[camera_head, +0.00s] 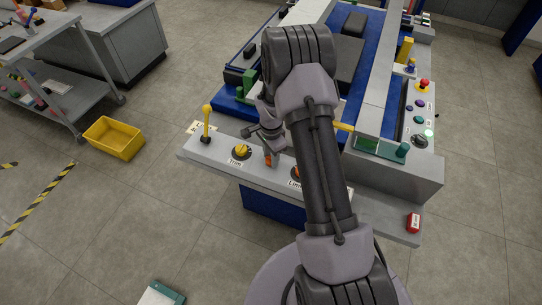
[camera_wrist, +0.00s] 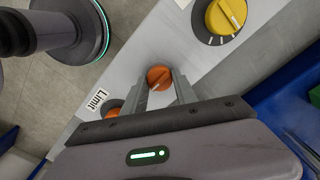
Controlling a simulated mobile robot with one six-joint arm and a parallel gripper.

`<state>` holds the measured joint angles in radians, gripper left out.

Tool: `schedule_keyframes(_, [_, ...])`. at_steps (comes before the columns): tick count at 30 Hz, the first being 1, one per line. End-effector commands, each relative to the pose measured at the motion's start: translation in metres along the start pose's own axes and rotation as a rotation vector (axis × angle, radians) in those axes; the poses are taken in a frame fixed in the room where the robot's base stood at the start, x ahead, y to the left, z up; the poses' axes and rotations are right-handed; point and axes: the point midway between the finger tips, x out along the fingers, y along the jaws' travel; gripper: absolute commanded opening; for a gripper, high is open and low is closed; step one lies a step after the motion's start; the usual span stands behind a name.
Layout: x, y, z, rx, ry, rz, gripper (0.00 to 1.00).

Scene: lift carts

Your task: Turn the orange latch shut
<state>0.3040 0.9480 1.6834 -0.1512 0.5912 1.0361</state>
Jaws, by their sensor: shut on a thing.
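The orange latch (camera_wrist: 158,75) is a small round orange piece on the light grey panel, between the tips of my gripper (camera_wrist: 164,90) in the wrist view. My gripper is shut on it, with one finger on each side. In the head view the orange latch (camera_head: 268,159) shows as a small orange patch below my gripper (camera_head: 269,150). The gripper points down at the panel, and my arm hides part of it. The latch's exact turn angle is hard to tell.
A yellow Trim knob (camera_wrist: 225,15) sits on one side of the latch and a second orange knob (camera_wrist: 112,106), by the Limit label, on the other. A yellow lever (camera_head: 206,123) stands at the panel's left end. A yellow bin (camera_head: 114,138) lies on the floor.

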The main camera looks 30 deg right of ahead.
Motion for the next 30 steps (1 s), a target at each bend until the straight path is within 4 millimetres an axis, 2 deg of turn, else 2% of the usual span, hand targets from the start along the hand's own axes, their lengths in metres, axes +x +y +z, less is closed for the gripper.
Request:
schedule_keyframes(11, [0.0, -0.0003, 0.0, -0.164, 0.0, 0.0, 0.0])
schedule_keyframes(30, [-0.0007, -0.0014, 0.0005, -0.765, 0.0, 0.0, 0.0])
